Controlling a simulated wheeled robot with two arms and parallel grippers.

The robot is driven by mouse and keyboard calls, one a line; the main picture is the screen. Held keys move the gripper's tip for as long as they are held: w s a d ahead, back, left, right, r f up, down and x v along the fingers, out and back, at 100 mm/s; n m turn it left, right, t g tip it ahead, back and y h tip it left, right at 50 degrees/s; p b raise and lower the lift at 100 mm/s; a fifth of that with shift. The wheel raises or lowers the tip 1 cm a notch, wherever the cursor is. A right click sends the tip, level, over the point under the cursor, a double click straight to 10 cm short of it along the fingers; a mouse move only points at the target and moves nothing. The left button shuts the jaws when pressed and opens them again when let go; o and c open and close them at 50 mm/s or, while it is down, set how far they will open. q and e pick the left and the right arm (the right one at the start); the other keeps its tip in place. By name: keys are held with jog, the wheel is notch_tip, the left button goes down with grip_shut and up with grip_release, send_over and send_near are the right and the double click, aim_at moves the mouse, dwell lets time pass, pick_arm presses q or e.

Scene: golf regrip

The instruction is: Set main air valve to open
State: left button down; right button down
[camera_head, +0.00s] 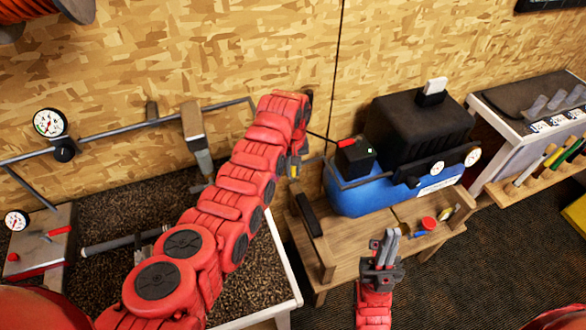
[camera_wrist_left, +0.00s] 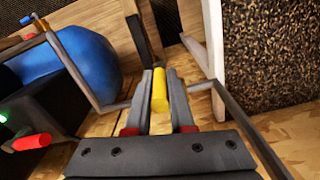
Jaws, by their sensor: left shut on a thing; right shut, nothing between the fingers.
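A yellow lever (camera_wrist_left: 160,92), seemingly the main air valve's handle, sits between the fingers of my left gripper (camera_wrist_left: 161,100) in the left wrist view. The gripper is shut on it. A grey pipe (camera_wrist_left: 203,87) runs behind the fingers to both sides; the valve body is hidden. In the head view my left arm reaches to the wall beside the compressor, and a bit of yellow (camera_head: 294,171) shows at its end. My right gripper (camera_head: 386,243) is shut and empty in front of the wooden bench.
A blue compressor tank (camera_head: 385,192) with a black motor stands on a wooden bench (camera_head: 350,244). A red switch handle (camera_head: 346,143) is near my left gripper. A gauge (camera_head: 49,122) hangs on the left pipe. A granule-filled tray (camera_head: 250,290) lies under my left arm.

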dwell(0.4)
pick_arm(q)
jog(key=shift+f+b, duration=0.15)
jog(key=shift+b, duration=0.25)
jog(key=b, duration=0.4)
jog(key=y+b, duration=0.1)
jog(key=b, duration=0.4)
jog(key=shift+w+d+f+b, duration=0.1)
jog(key=shift+w+d+b, duration=0.1)
jog(key=shift+d+b, duration=0.1)
jog(key=shift+r+b, duration=0.2)
jog(key=shift+b, duration=0.15)
jog(key=shift+r, duration=0.1)
jog(key=shift+g, duration=0.3)
jog(key=c, duration=0.8)
grip_release()
jog(key=shift+s, duration=0.1)
